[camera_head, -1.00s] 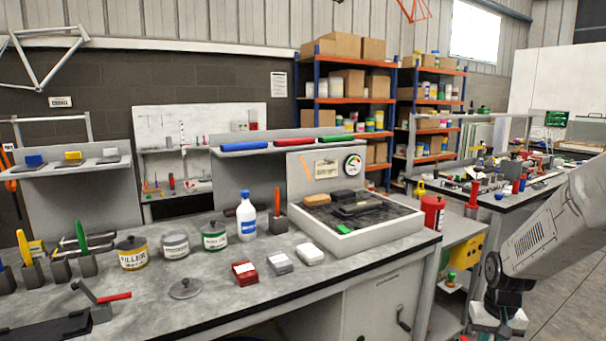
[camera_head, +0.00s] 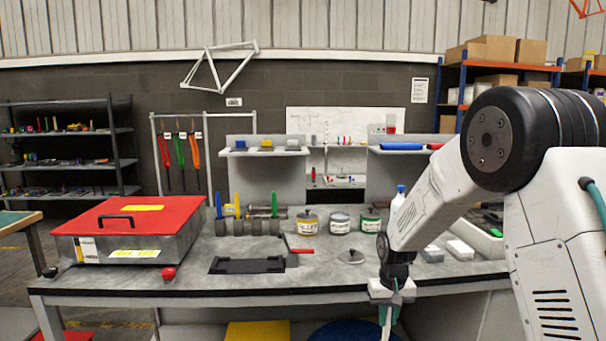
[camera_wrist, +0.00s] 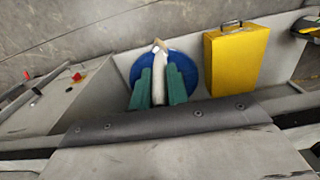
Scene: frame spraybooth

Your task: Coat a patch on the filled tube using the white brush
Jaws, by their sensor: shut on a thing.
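My gripper (camera_wrist: 158,86) is shut on the white brush (camera_wrist: 158,70), with its green fingers on both sides of it. The brush's tan end points away from my wrist. In the head view my gripper (camera_head: 391,297) hangs at the bench's front edge, and the white brush (camera_head: 386,325) points down below it. I cannot pick out the filled tube for certain.
The grey bench (camera_head: 330,262) carries a red-lidded box (camera_head: 95,215), a black tray (camera_head: 247,265), several cans (camera_head: 307,222) and a loose lid (camera_head: 351,257). A yellow case (camera_wrist: 236,60) and a blue round thing (camera_wrist: 187,52) are below the bench.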

